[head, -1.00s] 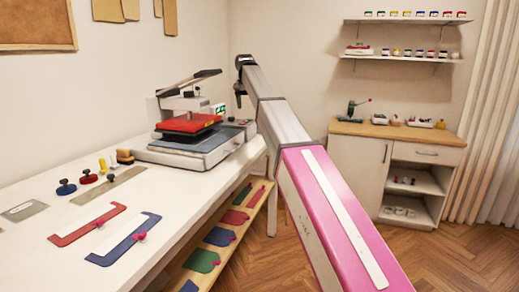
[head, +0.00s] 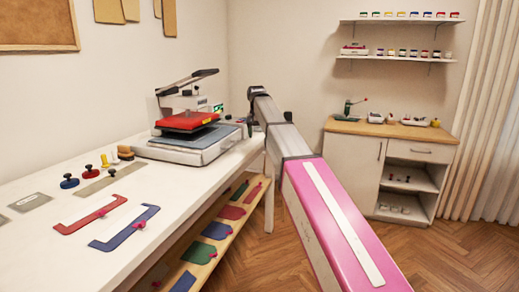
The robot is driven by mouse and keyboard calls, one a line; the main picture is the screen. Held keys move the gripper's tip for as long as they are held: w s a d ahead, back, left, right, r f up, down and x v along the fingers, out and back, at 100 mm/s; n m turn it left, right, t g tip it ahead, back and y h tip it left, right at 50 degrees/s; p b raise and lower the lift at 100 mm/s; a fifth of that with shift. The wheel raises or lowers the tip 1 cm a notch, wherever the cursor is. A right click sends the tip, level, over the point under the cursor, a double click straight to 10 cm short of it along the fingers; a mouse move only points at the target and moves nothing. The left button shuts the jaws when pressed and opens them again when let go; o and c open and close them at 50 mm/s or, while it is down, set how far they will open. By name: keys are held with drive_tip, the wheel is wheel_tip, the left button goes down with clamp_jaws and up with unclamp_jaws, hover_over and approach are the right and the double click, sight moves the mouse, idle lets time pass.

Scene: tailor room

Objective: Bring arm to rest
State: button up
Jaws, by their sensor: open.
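My arm (head: 325,215), pink and white near me and grey further out, reaches forward from the lower right past the right edge of the worktable. Its dark far end is beside the heat press. My gripper (head: 250,125) is small and dark there, hanging below the arm's end, partly hidden and hard to make out. It is open, and I see nothing held in it.
The white worktable (head: 45,240) holds the red-and-grey heat press (head: 188,122), stamps, a red template (head: 90,214) and a blue template (head: 125,229). A wooden shelf (head: 213,255) with coloured pieces is below. A cabinet (head: 352,170) stands behind; floor (head: 465,255) at right is clear.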

drive_tip(key=s+d+f, duration=0.3)
drive_tip(key=f, duration=0.5)
drive_tip(key=s+d+f, duration=0.4)
drive_tip(key=f, duration=0.4)
drive_tip(key=s+d+f, duration=0.6)
drive_tip(key=s+f, duration=0.6)
drive_tip(key=s+d+f+n, duration=0.1)
drive_tip(key=s+d+f, duration=0.5)
drive_tip(key=s+f, duration=0.6)
drive_tip(key=shift+s+d+f+y, duration=0.2)
drive_tip(key=shift+s+f+y, duration=0.1)
drive_tip(key=shift+s+f, duration=0.1)
drive_tip(key=shift+c, duration=0.3)
